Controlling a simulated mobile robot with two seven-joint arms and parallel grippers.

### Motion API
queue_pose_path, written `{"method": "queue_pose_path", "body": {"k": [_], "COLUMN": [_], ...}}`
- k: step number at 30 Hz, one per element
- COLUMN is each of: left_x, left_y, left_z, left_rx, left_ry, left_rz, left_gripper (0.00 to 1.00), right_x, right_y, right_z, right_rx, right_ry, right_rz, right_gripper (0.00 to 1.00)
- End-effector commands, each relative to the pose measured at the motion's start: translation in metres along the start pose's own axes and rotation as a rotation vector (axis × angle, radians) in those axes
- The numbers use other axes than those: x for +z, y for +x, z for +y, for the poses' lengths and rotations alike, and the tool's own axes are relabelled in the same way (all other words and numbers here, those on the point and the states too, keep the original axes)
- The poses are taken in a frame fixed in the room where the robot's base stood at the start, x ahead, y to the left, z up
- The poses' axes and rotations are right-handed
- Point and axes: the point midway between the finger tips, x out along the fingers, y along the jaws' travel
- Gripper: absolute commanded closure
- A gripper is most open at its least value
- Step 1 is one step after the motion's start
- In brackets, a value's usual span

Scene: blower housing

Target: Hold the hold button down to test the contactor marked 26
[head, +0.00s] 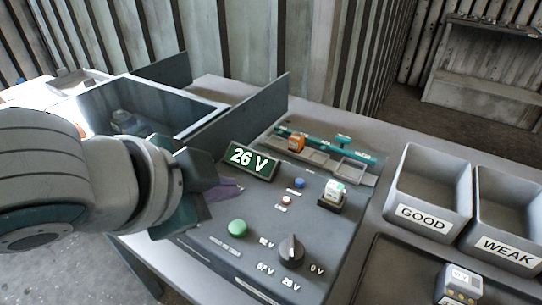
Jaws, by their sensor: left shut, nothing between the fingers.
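A grey test panel (215,250) carries a large green button (237,228), a blue button (299,183) and a small pale reddish button or lamp (287,200). Their labels are too small to read, so I cannot tell which is the hold button. A white-and-green contactor (334,191) sits in a dark socket on the panel; its marking is not legible. The display (250,160) reads 26 V. A black knob (291,251) stands among voltage labels. My left gripper (232,189) is shut and empty, above the panel's left side, apart from the green button. My right gripper is out of view.
An orange-topped block (297,142) and a teal piece (343,140) are at the rack behind. Bins marked GOOD (423,216) and WEAK (508,250) stand right. A grey block (460,283) sits front right. A dark open box (165,98) stands behind my left arm.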

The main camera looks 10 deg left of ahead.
Motion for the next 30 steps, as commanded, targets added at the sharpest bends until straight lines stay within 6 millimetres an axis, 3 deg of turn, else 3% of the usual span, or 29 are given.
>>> {"method": "queue_pose_path", "body": {"k": [1,3,9,30], "left_x": [0.008,0.013,0.023,0.025], "left_y": [0.011,0.017,0.031,0.035], "left_z": [0.008,0.013,0.023,0.026], "left_rx": [0.0,0.0,0.001,0.0], "left_ry": [0.0,0.001,-0.001,0.0], "left_rz": [0.0,0.0,0.0,0.0], "left_gripper": [1.0,1.0,1.0,1.0], "right_x": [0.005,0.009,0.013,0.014], "right_y": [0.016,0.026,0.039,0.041], "right_z": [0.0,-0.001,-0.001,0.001], "right_rx": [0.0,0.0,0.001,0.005], "right_ry": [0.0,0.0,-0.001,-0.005], "right_rz": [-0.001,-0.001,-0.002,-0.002], "right_gripper": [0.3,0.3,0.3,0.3]}}
